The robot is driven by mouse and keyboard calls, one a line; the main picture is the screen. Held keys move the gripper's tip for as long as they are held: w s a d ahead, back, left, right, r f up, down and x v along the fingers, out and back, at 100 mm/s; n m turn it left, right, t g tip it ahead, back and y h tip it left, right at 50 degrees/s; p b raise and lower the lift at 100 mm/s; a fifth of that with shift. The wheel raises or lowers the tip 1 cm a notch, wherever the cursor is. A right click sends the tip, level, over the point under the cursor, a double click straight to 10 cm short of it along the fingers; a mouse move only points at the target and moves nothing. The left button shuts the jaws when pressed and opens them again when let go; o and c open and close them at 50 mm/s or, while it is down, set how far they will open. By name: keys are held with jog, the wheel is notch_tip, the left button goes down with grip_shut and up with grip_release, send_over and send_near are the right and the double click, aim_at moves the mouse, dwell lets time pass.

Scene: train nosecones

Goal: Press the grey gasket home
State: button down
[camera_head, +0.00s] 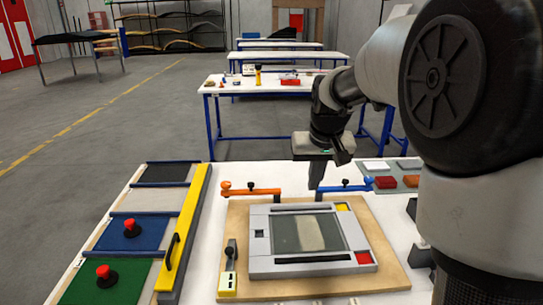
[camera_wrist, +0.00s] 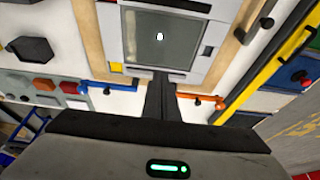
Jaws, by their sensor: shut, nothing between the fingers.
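A light grey frame (camera_head: 262,262) lies flat on a tan board on the white table in the head view. It surrounds a dark window pane (camera_head: 290,235) with a pale patch. The frame also shows in the wrist view (camera_wrist: 196,66). Which part is the grey gasket, and how deep it sits, I cannot tell for sure; a dark strip (camera_head: 297,207) runs along the frame's far edge. My gripper (camera_head: 316,188) is shut and empty, pointing down near the frame's far edge. In the wrist view its fingertips (camera_wrist: 160,76) are close to that edge; contact is unclear.
An orange clamp (camera_head: 250,190) and a blue clamp (camera_head: 345,187) flank my fingers. A lever clamp (camera_head: 229,270) stands at the board's left. A yellow rail (camera_head: 185,225) and red-knobbed panels lie farther left. Coloured blocks (camera_head: 385,182) sit at right.

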jog(key=p, duration=0.6)
send_over(301, 207)
jog(key=s, duration=0.4)
notch_tip(301, 207, down, 2)
jog(key=shift+f+g, duration=0.3)
jog(key=shift+f, duration=0.1)
jog(key=shift+f, duration=0.1)
jog(key=x, duration=1.2)
jog(key=shift+s+f, duration=0.3)
jog(key=shift+f, duration=0.65)
